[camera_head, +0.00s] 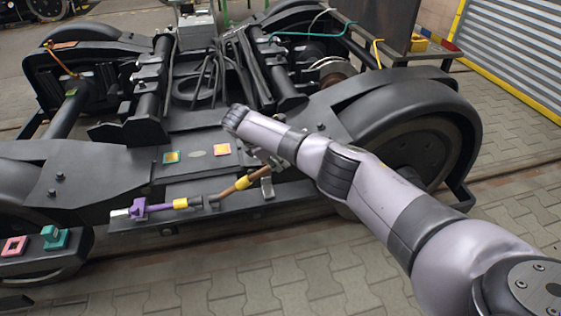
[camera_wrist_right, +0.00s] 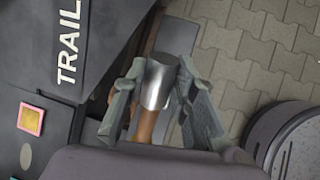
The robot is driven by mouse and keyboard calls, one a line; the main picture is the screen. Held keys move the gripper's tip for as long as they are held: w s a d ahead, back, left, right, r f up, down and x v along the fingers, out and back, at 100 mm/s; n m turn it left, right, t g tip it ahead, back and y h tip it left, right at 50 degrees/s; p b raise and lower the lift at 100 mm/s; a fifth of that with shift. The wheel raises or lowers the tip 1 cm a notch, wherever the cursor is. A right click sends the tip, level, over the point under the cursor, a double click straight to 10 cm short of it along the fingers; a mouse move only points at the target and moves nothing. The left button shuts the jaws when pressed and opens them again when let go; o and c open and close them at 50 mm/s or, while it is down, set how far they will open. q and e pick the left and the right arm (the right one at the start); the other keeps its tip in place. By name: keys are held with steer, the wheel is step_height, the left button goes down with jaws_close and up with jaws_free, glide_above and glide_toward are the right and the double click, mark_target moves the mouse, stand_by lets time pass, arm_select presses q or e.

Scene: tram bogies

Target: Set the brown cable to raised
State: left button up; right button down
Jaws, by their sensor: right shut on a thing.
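The brown cable (camera_head: 228,192) slants up to the right from a grey block on the near side of the dark bogie frame. It has a yellow band. Its upper end runs to my right gripper (camera_head: 265,165), which partly hides it. In the right wrist view the two fingers of my right gripper (camera_wrist_right: 162,100) are on both sides of the cable's silver metal end (camera_wrist_right: 158,80), with the brown cable (camera_wrist_right: 145,125) below it. The gripper is shut on the cable. My left gripper is not in view.
A purple connector (camera_head: 139,208) with a yellow band lies left of the brown cable. Paved floor (camera_head: 270,285) is clear in front.

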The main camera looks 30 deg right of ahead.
steer(key=shift+a, duration=0.1)
stand_by(0.3)
steer(key=c, duration=1.3)
jaws_free()
steer(key=shift+r, duration=0.1)
steer(key=v, duration=1.2)
